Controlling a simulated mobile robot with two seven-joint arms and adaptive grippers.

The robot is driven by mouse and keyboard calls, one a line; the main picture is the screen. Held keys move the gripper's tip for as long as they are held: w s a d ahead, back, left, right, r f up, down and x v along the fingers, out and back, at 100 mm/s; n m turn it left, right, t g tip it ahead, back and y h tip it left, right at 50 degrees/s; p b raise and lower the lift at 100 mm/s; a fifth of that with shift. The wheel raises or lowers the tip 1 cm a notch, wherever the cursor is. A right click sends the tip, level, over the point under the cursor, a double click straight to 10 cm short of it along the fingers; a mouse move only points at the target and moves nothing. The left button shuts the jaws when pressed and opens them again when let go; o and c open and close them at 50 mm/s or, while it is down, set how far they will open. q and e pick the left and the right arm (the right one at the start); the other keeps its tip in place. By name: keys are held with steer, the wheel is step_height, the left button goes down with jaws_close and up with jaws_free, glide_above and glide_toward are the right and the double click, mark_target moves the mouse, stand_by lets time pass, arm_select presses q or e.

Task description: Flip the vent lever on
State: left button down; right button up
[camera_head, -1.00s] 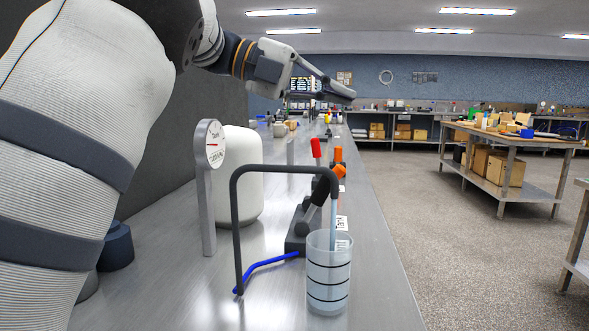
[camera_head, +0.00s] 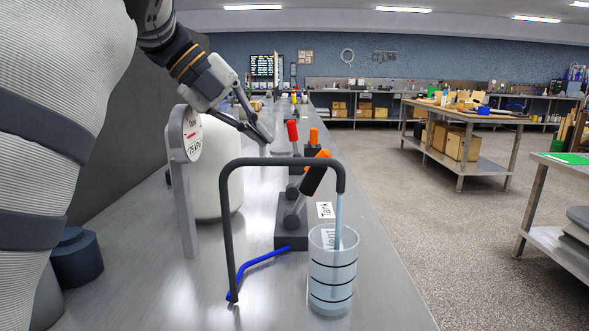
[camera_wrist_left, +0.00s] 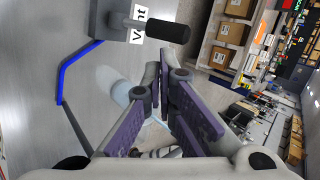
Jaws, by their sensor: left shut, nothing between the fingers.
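A dark lever base (camera_head: 291,232) stands on the steel bench behind the beaker. The Vent label (camera_head: 328,238) shows through the beaker. In the left wrist view, a lever with a dark handle (camera_wrist_left: 160,30) lies beside the Vent label (camera_wrist_left: 137,22), beyond my fingers and clear of them. My left gripper (camera_head: 265,137) is shut and empty, pointing down to the right above the bench, behind and left of the orange handle. My right gripper is out of view.
The marked beaker (camera_head: 332,285) holds the end of the bent tube (camera_head: 227,215). A blue hose (camera_head: 262,258) lies on the bench. A gauge (camera_head: 187,150) and white tank (camera_head: 222,180) stand left. Red (camera_head: 293,132) and orange (camera_head: 313,136) levers stand farther back.

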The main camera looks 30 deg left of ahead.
mark_target(309, 183)
arm_select(q)
steer(key=x, duration=1)
steer(key=shift+r, duration=0.1)
steer(key=shift+w, duration=0.1)
